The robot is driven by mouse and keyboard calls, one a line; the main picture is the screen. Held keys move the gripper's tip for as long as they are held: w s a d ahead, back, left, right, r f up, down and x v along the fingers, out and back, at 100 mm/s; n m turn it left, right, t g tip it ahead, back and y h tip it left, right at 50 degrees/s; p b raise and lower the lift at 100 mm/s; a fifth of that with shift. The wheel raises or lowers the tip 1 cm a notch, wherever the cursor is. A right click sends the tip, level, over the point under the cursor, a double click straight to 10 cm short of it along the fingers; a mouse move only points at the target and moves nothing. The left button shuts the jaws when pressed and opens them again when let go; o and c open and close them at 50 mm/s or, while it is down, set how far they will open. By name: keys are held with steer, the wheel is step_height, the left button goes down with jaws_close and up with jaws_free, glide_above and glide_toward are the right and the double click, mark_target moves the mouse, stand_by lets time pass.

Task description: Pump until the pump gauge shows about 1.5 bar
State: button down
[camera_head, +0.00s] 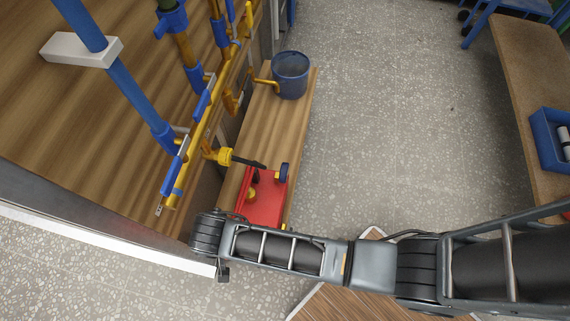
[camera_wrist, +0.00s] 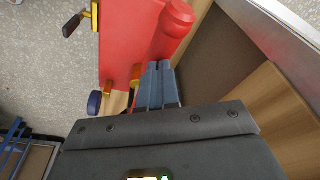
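The red pump (camera_head: 265,200) sits on the wooden bench beside the pipework; its red body and rounded cylinder fill the top of the wrist view (camera_wrist: 135,40). A black lever (camera_head: 248,162) sticks out near it; a black-handled lever (camera_wrist: 72,25) shows in the wrist view. A dark blue round part (camera_head: 283,173), perhaps the gauge, is on the pump's side and also shows in the wrist view (camera_wrist: 95,103). No dial reading is legible. My gripper's blue-grey fingers (camera_wrist: 158,85) lie side by side, apparently shut and empty, close to the red body. The head view hides them.
A blue-grey bucket (camera_head: 290,75) stands at the bench's far end. Yellow and blue pipes (camera_head: 205,120) run along the left. The bench (camera_head: 268,115) is bare between bucket and pump. A blue tray (camera_head: 552,140) sits on a table at right. The floor between is clear.

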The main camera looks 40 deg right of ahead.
step_height(320, 180, down, 6)
steer(key=b, duration=0.3)
steer(key=shift+r, duration=0.1)
steer(key=shift+r+p, duration=0.3)
steer(key=shift+r, duration=0.2)
step_height(320, 180, up, 11)
steer(key=p, duration=1)
steer(key=shift+r, duration=0.15)
step_height(320, 180, down, 9)
steer(key=b, duration=0.6)
steer(key=shift+r+b, duration=0.1)
steer(key=shift+b, duration=0.2)
steer(key=shift+r+p, duration=0.3)
steer(key=shift+p, duration=0.05)
step_height(320, 180, up, 8)
steer(key=p, duration=0.6)
steer(key=shift+r, duration=0.15)
